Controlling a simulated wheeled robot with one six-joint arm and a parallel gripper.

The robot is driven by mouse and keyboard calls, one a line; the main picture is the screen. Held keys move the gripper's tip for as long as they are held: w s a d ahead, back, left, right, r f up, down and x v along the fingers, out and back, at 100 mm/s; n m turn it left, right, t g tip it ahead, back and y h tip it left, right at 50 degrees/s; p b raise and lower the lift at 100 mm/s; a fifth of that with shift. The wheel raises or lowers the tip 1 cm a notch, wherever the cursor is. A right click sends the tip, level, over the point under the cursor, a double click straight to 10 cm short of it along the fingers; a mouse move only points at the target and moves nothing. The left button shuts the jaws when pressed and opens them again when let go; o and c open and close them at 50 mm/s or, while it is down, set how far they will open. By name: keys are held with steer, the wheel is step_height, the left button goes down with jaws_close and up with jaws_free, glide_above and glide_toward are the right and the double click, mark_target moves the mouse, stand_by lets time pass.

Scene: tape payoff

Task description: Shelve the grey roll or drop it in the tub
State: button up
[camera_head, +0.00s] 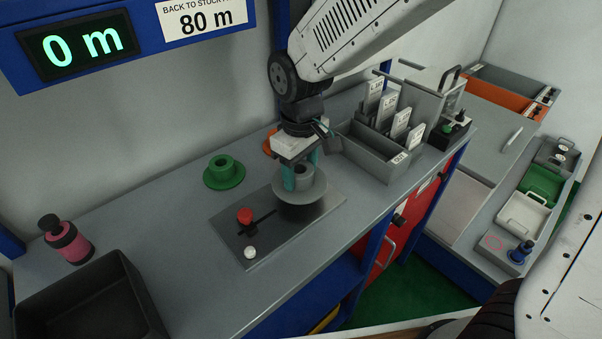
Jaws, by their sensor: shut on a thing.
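The grey roll (315,190) is a flanged spool over the dark metal plate (228,231) on the bench. My gripper (301,178) points down from above, with its teal fingers shut on the roll's raised hub. A dark shadow lies under the roll; I cannot tell whether it touches the plate. The black tub (137,284) stands at the bench's front left and looks empty in the part I see. The display (84,42) reads 0 m, and the sign (206,20) beside it reads "BACK TO STOCK" and 80 m.
A green roll (224,173) lies left of my gripper, and an orange one (270,144) is partly hidden behind it. A red knob (245,215) and white knob (250,252) sit on the plate. A pink bottle (68,241) stands behind the tub. A grey card bin (372,158) is close on the right.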

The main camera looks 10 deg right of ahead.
steer(key=shift+r, duration=1.65)
steer(key=shift+d, duration=0.1)
